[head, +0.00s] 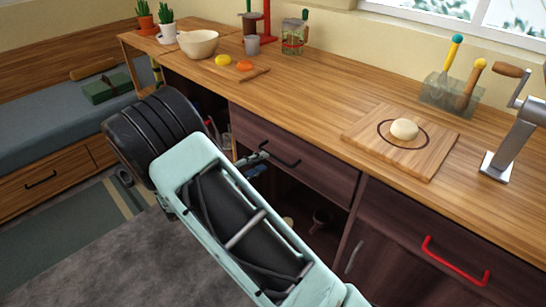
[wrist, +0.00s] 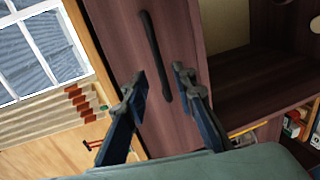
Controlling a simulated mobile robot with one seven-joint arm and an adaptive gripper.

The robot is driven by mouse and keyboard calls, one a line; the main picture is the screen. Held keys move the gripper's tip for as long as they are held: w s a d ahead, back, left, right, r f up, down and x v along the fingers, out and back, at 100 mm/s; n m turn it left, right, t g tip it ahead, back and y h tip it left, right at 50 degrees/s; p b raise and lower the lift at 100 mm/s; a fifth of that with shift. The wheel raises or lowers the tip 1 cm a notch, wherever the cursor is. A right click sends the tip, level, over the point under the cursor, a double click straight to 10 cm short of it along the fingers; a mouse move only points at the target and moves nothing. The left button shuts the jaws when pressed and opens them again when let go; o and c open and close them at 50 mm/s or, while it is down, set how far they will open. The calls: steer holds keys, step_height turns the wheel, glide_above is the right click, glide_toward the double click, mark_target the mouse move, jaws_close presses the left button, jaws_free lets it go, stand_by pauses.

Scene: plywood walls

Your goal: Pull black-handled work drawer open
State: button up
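The work drawer (head: 290,158) has a dark wood front and sits under the counter, shut, left of the red-handled drawer. Its black bar handle (head: 280,155) shows in the head view. In the wrist view the drawer front (wrist: 185,35) and the black handle (wrist: 153,50) run up the picture. My gripper (wrist: 160,77) is open, with the near end of the handle showing in the gap between its fingertips. I cannot tell if the fingers reach around the handle; neither is seen closed on it. In the head view my gripper (head: 253,161) is small, near the handle's left end, and partly hidden by my arm.
An open compartment (head: 300,215) with a dark mug lies below the drawer. A red handle (head: 455,262) marks the drawer to the right. A cutting board (head: 375,147) with dough rests on the counter. A bench (head: 60,110) stands at left; the grey floor (head: 120,265) is clear.

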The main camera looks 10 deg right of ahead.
mark_target(273, 155)
steer(key=x, duration=0.6)
steer(key=shift+w+d, duration=0.2)
steer(key=shift+d, duration=0.05)
jaws_close()
